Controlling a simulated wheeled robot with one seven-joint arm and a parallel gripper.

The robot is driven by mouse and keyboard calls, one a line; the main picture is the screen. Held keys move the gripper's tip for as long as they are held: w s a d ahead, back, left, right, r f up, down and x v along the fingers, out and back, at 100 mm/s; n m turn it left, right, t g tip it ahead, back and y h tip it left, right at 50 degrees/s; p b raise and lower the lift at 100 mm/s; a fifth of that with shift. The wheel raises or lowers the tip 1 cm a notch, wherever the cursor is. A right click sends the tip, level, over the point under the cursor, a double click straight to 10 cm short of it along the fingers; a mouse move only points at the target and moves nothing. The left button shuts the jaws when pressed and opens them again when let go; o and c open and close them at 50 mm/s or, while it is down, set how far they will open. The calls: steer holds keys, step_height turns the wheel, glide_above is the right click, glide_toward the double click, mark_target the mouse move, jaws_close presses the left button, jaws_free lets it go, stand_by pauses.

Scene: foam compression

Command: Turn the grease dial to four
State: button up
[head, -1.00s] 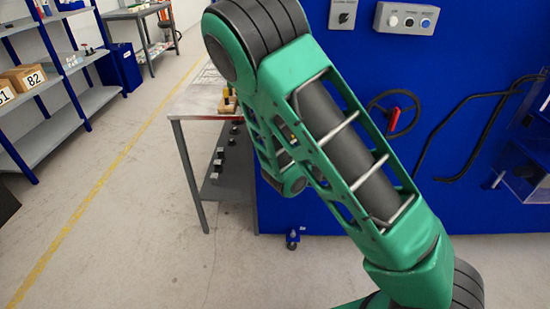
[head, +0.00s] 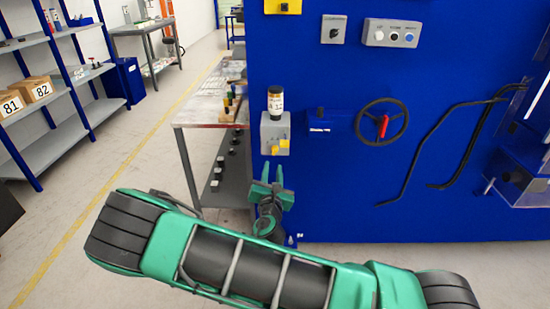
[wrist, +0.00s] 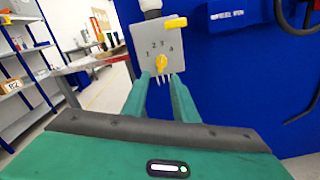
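The grease dial is a yellow knob (wrist: 160,62) on a grey plate marked 1, 2, 3 and 4 (wrist: 142,50). I cannot tell which number the knob points to. In the head view the grey box (head: 268,131) is on the blue panel's left edge, with yellow parts low on its front and a dark-capped bottle (head: 275,101) on top. My gripper (head: 273,172) is just below the box. In the wrist view its two green fingers (wrist: 159,82) are apart and empty, pointing at the plate, with the knob ahead between their tips. Contact is not visible.
A second yellow piece (wrist: 176,22) juts from the plate's upper right. Right of the box are a handwheel (head: 362,126) with a red handle and black hoses (head: 452,150). A metal table (head: 200,112) stands at the left. The floor (head: 150,165) between shelves and table is clear.

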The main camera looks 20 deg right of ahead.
mark_target(275, 152)
steer(key=x, duration=0.9)
steer(key=shift+d, duration=0.1)
jaws_close()
